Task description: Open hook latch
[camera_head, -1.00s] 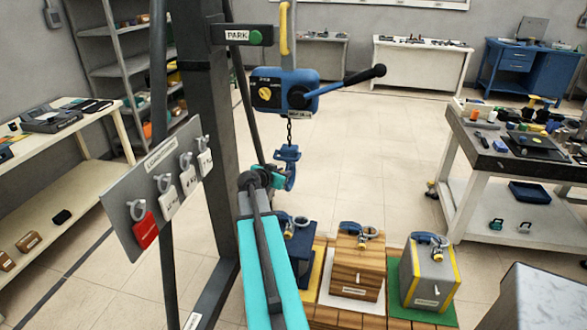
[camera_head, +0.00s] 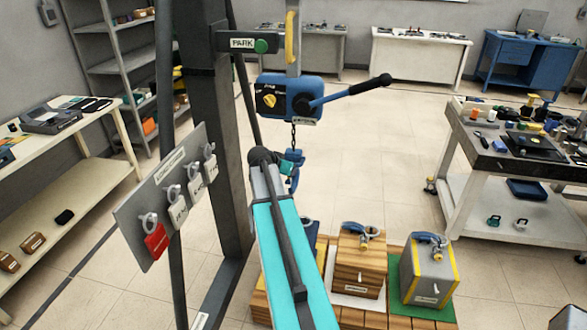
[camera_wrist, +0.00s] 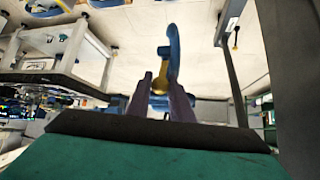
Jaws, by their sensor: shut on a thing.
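A blue hook (camera_head: 293,178) hangs on a short dark chain below the blue lever hoist (camera_head: 292,95). My arm hides part of the hook in the head view. In the wrist view the hook (camera_wrist: 174,48) curves up just beyond my gripper (camera_wrist: 159,88). A yellow-gold latch (camera_wrist: 160,84) sits at the hook, between my two dark fingers. My gripper is shut on this latch. In the head view the gripper's fingertips are hidden or too small to make out.
Wooden, grey and partly hidden blocks with shackles stand on a pallet (camera_head: 412,314) below. A tag board (camera_head: 135,210) hangs on the left near the dark column (camera_head: 215,130). A workbench (camera_head: 505,150) stands right. Open floor lies behind the hook.

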